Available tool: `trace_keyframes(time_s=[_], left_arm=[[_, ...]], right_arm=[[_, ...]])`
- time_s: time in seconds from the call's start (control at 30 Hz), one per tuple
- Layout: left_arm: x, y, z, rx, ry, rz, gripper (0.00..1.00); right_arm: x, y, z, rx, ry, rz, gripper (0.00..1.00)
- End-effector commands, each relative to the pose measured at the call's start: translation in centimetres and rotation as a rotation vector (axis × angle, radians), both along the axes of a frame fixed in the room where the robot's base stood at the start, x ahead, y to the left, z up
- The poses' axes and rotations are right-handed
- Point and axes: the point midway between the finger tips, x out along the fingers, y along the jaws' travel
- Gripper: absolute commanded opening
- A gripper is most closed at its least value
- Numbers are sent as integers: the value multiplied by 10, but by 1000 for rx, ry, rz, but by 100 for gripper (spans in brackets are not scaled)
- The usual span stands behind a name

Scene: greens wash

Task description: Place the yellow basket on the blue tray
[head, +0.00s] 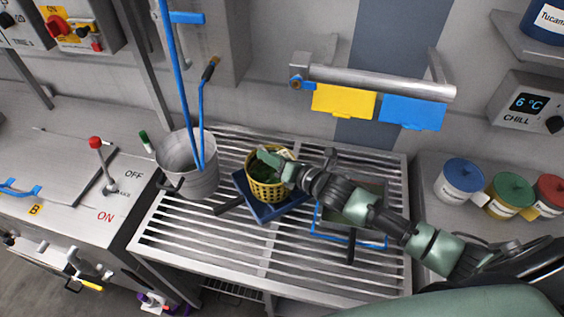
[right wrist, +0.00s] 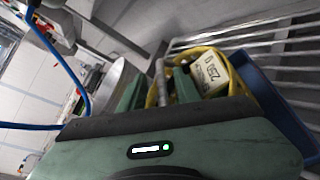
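The yellow basket (head: 268,189) is upright on the blue tray (head: 262,213) as far as I can tell, with green leaves inside. Its underside and contact with the tray are hidden. My right gripper (head: 272,157) is at the basket's upper rim, reaching in from the right. In the right wrist view its fingers (right wrist: 158,92) stand apart on either side of the yellow basket's rim (right wrist: 152,98). The gripper looks open, with the rim in the gap. The blue tray (right wrist: 275,105) also shows there beyond the basket. My left gripper is not in view.
A grey bucket (head: 188,166) with blue-handled tools stands left of the tray on the slatted metal rack (head: 185,235). A blue-framed item (head: 345,237) lies to the right, under my arm. A rail (head: 380,82) with yellow and blue cards hangs behind. Lidded jars (head: 461,180) stand at right.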

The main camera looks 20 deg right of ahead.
Motion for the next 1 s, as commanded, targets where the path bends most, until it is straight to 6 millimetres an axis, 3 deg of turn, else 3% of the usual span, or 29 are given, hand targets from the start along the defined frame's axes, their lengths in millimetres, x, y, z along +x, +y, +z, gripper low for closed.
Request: trace_keyframes(time_s=[0.5, 0.7, 1.0], left_arm=[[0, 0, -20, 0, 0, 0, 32], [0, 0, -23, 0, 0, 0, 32], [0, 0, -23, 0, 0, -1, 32]], right_arm=[[-89, -40, 22, -3, 4, 1, 32], [-103, -46, 28, -1, 2, 1, 32], [-104, -47, 30, -1, 1, 0, 32]])
